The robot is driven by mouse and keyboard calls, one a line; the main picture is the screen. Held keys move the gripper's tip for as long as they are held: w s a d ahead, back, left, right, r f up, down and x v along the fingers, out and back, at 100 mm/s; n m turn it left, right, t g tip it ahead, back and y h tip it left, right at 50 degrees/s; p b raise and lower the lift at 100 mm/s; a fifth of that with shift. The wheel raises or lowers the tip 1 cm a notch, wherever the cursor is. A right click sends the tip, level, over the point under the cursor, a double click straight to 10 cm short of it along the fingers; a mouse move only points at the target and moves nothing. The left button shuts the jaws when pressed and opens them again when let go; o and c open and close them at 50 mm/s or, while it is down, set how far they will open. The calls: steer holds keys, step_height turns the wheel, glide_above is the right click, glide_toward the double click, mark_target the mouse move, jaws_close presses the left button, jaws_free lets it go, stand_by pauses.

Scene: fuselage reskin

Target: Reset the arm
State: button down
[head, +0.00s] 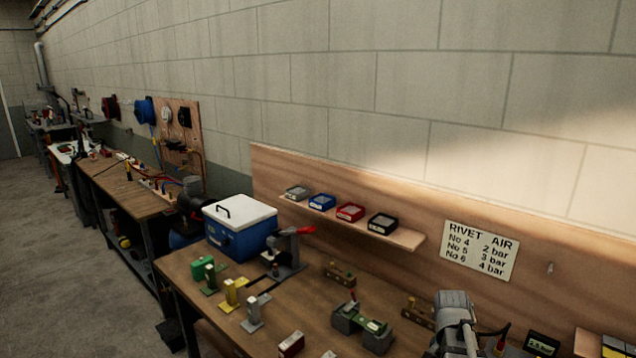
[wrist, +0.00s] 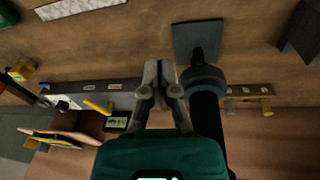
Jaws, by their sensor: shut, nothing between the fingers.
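My gripper (wrist: 160,75) shows in the middle of the wrist view, its two grey fingers drawn together with nothing between them. Its teal body fills the bottom of that view. The fingers are over the wooden surface, close in the picture to a grey rail (wrist: 88,87); I cannot tell the height between them. A dark round part with a thick black piece (wrist: 204,80) shows just right of the fingers. In the head view I cannot clearly make out my gripper.
A workbench (head: 305,290) holds a blue cooler (head: 240,239) with a white lid, small coloured fixtures and a green-grey fixture (head: 362,325). A shelf (head: 402,237) with several small bins and a rivet air sign (head: 480,250) are behind. Floor (head: 70,290) at left is clear.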

steer(key=s+a+n, duration=0.2)
steer(key=a+n, duration=0.3)
steer(key=a, duration=0.4)
steer(key=s+a+f+n+y+b, duration=0.1)
steer(key=s+a+n, duration=0.2)
steer(key=a, duration=0.6)
steer(key=shift+s+a+f+n+y, duration=0.2)
steer(key=shift+s+n+y, duration=0.15)
steer(key=shift+n, duration=0.65)
